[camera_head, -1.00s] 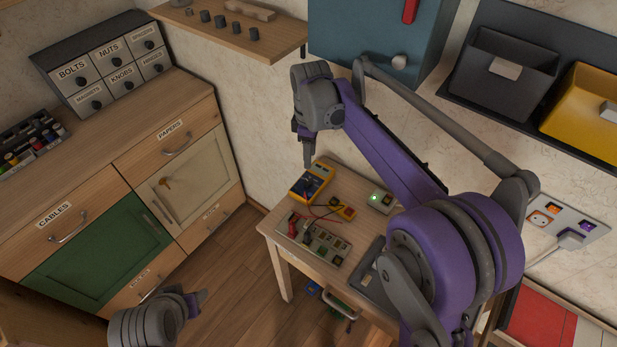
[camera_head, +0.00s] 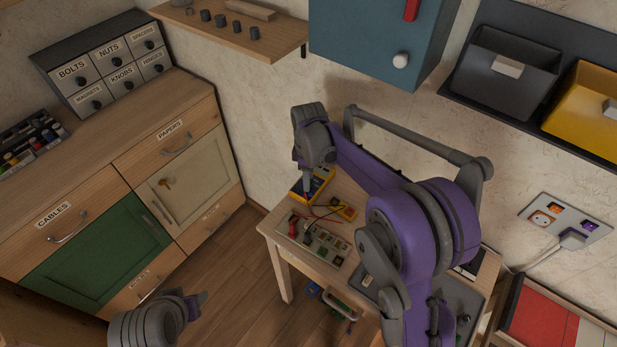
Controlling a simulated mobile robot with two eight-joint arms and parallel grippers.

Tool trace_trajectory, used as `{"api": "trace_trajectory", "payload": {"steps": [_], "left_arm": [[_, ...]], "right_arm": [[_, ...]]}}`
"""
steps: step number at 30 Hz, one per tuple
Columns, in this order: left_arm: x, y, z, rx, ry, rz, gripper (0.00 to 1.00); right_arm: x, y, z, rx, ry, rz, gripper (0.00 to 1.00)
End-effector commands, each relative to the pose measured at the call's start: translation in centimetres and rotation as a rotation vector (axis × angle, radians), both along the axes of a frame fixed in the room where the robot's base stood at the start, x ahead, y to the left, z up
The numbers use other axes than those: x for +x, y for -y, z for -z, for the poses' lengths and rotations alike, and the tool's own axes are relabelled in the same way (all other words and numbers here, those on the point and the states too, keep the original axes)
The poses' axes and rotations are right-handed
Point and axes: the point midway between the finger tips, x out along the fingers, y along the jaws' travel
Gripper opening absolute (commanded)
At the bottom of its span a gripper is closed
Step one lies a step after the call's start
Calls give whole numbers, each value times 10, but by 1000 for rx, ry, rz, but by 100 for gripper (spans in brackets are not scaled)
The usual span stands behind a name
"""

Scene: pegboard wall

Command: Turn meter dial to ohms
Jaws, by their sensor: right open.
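The yellow and dark blue multimeter (camera_head: 322,186) lies on the small wooden table near the wall. My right gripper (camera_head: 307,196) points down at the meter and covers part of its face. The dial is hidden or too small to make out. The gap between fingertips and meter cannot be judged. The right jaws are open with nothing seen between them. My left gripper (camera_head: 196,305) is at the bottom left, above the floor and away from the table; its jaws are too unclear to read.
On the small table (camera_head: 281,241) are a component board (camera_head: 318,241), red and black leads and a small yellow device (camera_head: 346,211). A blue cabinet (camera_head: 365,40) and a wooden shelf (camera_head: 235,35) hang above. A drawer cabinet (camera_head: 85,245) stands at left. Floor between is mostly clear.

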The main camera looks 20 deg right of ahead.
Motion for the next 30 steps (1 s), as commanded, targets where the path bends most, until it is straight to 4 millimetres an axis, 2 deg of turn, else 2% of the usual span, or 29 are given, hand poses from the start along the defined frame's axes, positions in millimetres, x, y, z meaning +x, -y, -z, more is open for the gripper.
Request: {"api": "trace_trajectory", "payload": {"steps": [6, 13, 30], "left_arm": [[0, 0, 0, 0, 0, 0, 50], [0, 0, 0, 0, 0, 0, 50], [-1, 0, 3, 0, -2, 0, 50]], "right_arm": [[0, 0, 0, 0, 0, 0, 43], [0, 0, 0, 0, 0, 0, 1], [0, 0, 0, 0, 0, 75, 0]]}}
